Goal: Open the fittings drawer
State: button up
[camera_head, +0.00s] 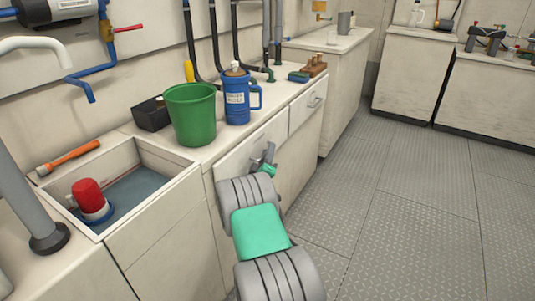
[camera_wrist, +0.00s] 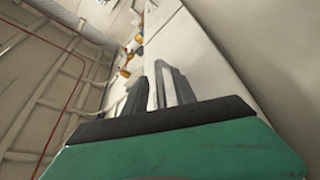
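Two white drawer fronts sit under the counter edge. The left drawer front (camera_head: 235,157) is partly hidden by my arm. The right drawer front (camera_head: 304,112) has a small metal handle (camera_head: 316,102) and looks shut. No label shows which is the fittings drawer. My gripper (camera_head: 266,155) is at the left drawer front, where a handle may be hidden behind its fingers. In the wrist view, grey fingers (camera_wrist: 160,88) reach toward a pale front face. I cannot tell whether they touch or grip a handle.
A green bucket (camera_head: 190,114), a blue jug (camera_head: 236,98) and a black bin (camera_head: 152,115) stand on the counter above. A sink (camera_head: 165,170) with a red-topped bottle (camera_head: 90,197) is at left. The grey floor (camera_head: 400,215) to the right is clear.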

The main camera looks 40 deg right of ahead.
jog(key=shift+c, duration=0.3)
grip_shut()
dwell(1.1)
